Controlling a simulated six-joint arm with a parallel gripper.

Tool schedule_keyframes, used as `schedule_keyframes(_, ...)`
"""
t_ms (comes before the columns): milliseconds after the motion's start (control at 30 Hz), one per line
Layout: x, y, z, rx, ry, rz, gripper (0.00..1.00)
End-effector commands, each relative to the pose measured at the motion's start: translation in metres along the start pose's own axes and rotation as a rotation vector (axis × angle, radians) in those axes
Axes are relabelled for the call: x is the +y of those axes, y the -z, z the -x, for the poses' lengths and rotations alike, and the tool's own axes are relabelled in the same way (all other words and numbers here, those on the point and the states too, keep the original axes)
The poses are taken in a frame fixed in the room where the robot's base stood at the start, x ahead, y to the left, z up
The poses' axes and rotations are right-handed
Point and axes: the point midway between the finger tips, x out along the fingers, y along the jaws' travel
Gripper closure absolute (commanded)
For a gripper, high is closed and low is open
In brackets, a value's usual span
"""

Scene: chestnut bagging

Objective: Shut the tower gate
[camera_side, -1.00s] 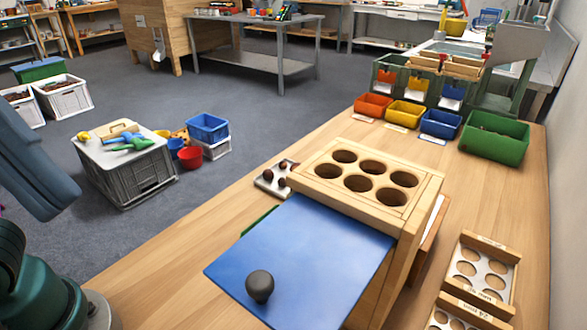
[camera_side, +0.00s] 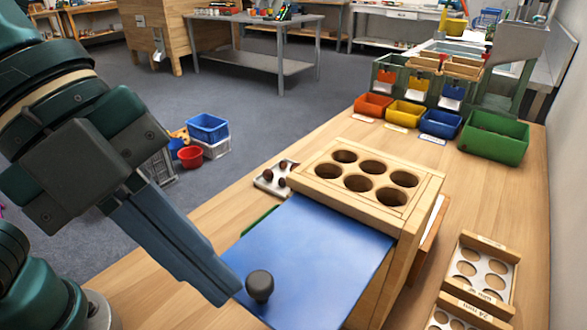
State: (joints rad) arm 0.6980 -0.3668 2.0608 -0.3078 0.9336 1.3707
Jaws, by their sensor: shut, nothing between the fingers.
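The wooden tower (camera_side: 414,210) stands on the workbench, with several round holes in its top. The gate is a flat blue plate (camera_side: 315,250) that sticks out of the tower towards the front left, pulled well out. A dark round knob (camera_side: 260,285) stands on the plate near its outer end. My gripper (camera_side: 230,296) is shut and empty. Its fingertips are just left of the knob, by the plate's outer edge; I cannot tell whether they touch it.
Orange, yellow, blue and green bins (camera_side: 495,137) stand at the back of the bench. A small tray with chestnuts (camera_side: 268,181) lies left of the tower. Wooden racks with round holes (camera_side: 484,270) lie at the right.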

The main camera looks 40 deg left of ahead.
Motion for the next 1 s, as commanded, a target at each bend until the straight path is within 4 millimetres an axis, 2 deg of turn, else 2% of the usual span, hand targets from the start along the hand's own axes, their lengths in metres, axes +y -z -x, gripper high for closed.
schedule_keyframes(467, -0.007, -0.002, -0.002, -0.002, 0.0, 0.003, 1.0)
schedule_keyframes(567, -0.02, -0.008, -0.006, -0.004, -0.002, 0.006, 1.0)
schedule_keyframes(800, -0.065, -0.029, -0.018, -0.001, -0.003, 0.004, 1.0)
schedule_keyframes(1000, -0.084, -0.039, -0.022, 0.002, -0.002, 0.0, 1.0)
